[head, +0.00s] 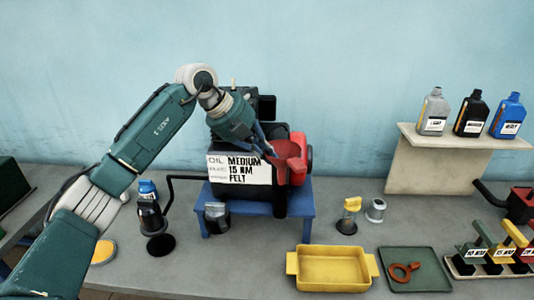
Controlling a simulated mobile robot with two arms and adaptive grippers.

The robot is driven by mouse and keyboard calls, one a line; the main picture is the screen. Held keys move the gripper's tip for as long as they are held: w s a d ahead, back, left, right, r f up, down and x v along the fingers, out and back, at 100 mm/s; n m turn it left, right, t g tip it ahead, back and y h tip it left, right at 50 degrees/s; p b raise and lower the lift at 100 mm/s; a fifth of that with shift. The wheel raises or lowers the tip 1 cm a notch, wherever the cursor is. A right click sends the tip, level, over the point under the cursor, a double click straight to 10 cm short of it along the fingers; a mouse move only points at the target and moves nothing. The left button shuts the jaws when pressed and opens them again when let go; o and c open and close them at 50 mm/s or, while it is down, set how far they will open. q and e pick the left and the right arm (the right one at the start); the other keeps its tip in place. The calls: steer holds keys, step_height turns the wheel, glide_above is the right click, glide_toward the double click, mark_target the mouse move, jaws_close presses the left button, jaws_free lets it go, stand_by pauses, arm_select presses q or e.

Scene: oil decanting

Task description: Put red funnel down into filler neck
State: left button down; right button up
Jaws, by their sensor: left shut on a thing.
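The red funnel (287,160) is at the front right of the engine, against other red parts that make its outline hard to tell. My left gripper (270,151) reaches down from the upper left and is shut on the funnel. The engine (262,100) is black and red and stands on a blue stand (303,212). I cannot make out the filler neck; the arm, gripper and funnel cover that part of the engine. I cannot tell whether the funnel's spout is in anything. My right gripper is not in view.
A label card (238,169) reads MEDIUM, 15 NM, FELT. A yellow tray (333,286) and a green tray (437,287) with a red-brown ring tool (403,272) lie in front. Oil bottles (470,115) stand on a raised shelf (440,160). A blue-capped bottle (147,192) stands left.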

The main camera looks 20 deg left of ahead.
arm_select(q)
step_height(320, 180, down, 6)
steer(key=b, duration=0.3)
steer(key=shift+r+b, duration=0.1)
steer(key=shift+b, duration=0.2)
steer(key=shift+r, duration=0.1)
stand_by(0.5)
steer(key=shift+f+b, duration=0.6)
steer(key=shift+f, duration=0.7)
steer(key=c, duration=1.9)
jaws_free()
steer(key=shift+o, duration=0.2)
